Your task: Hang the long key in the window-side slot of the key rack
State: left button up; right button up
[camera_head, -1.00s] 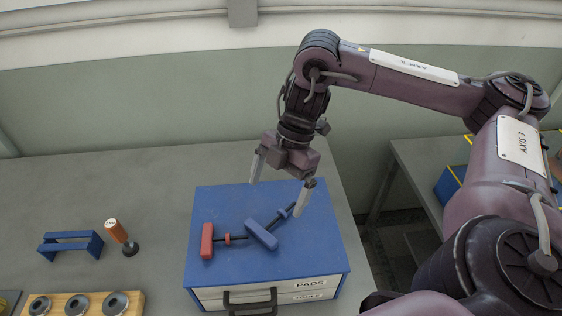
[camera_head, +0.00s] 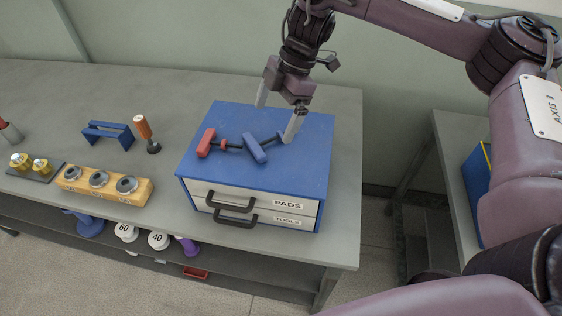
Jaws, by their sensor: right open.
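Two T-handled keys lie on top of a blue drawer cabinet: one with a red handle (camera_head: 206,142) and one with a blue handle (camera_head: 254,147). Their dark shafts point right, and I cannot tell which key is longer. My right gripper (camera_head: 277,113) is open and empty above the cabinet's back part. Its nearer fingertip overlaps the end of the blue key's shaft; I cannot tell if they touch. A low blue bracket (camera_head: 108,134) stands on the bench to the left; I cannot tell whether it is the key rack. My left gripper is out of view.
The blue cabinet (camera_head: 310,165) has two black-handled drawers. Left of it are an orange-handled tool (camera_head: 144,130), a wooden block with rings (camera_head: 138,192) and brass parts (camera_head: 29,164). The bench behind the bracket is clear. Another table (camera_head: 459,140) stands right, across a gap.

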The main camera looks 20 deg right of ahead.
aim_at(259, 144)
jog(key=f, duration=0.1)
jog(key=w+a+f, duration=0.1)
jog(key=a+f, duration=0.1)
jog(key=shift+w+a+f, duration=0.15)
jog(key=shift+w+f, duration=0.05)
jog(key=shift+w, duration=0.1)
jog(key=shift+a+f, duration=0.15)
jog(key=shift+f, duration=0.2)
jog(key=p+x, duration=0.1)
jog(key=x, duration=0.2)
jog(key=shift+s+f, duration=0.1)
jog(key=shift+f, duration=0.1)
jog(key=shift+a+f, duration=0.1)
jog(key=shift+c, duration=0.4)
jog(key=c, duration=0.9)
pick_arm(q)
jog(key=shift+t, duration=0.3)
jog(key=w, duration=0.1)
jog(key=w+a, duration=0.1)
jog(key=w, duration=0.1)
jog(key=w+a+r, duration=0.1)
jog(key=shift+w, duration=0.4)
pick_arm(e)
jog(key=shift+c, duration=0.2)
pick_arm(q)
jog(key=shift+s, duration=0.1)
